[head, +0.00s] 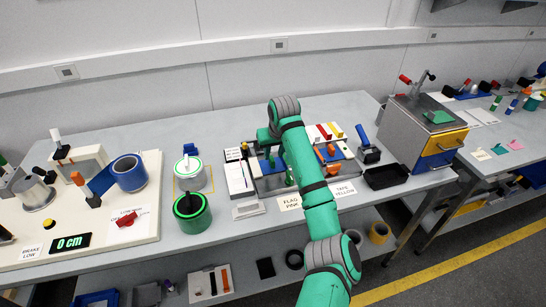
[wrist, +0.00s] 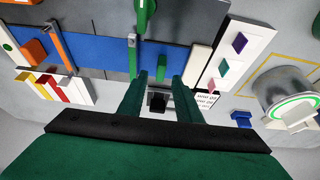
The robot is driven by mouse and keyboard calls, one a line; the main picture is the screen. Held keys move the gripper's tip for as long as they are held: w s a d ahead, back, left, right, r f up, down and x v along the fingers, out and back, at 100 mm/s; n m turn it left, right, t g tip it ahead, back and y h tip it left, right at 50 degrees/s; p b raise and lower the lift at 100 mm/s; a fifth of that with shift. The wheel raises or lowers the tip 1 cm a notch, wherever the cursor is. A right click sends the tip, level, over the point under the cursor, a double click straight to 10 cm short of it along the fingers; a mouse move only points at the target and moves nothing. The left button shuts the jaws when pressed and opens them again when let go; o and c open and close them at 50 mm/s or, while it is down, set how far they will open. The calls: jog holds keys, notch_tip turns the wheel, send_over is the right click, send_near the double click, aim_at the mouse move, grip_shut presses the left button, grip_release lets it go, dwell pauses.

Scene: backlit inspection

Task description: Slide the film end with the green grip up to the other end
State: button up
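The blue film (wrist: 95,52) lies across a dark, flat bed in the wrist view. An orange grip (wrist: 34,50) lies farther left, near an orange-topped bar over the film. I cannot tell how wide any gap between the film ends is. A small black block (wrist: 157,103) shows between the fingers.
Red, yellow and white blocks (wrist: 55,88) stand at the bed's back. A white strip with coloured squares (wrist: 228,57) and a round canister (wrist: 285,92) lie to the right in the wrist view. A black tray (head: 386,176) and grey box machine (head: 405,125) stand right in the head view.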

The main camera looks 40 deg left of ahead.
jog(key=v, duration=0.7)
jog(key=shift+r, duration=0.15)
jog(key=shift+d, duration=0.1)
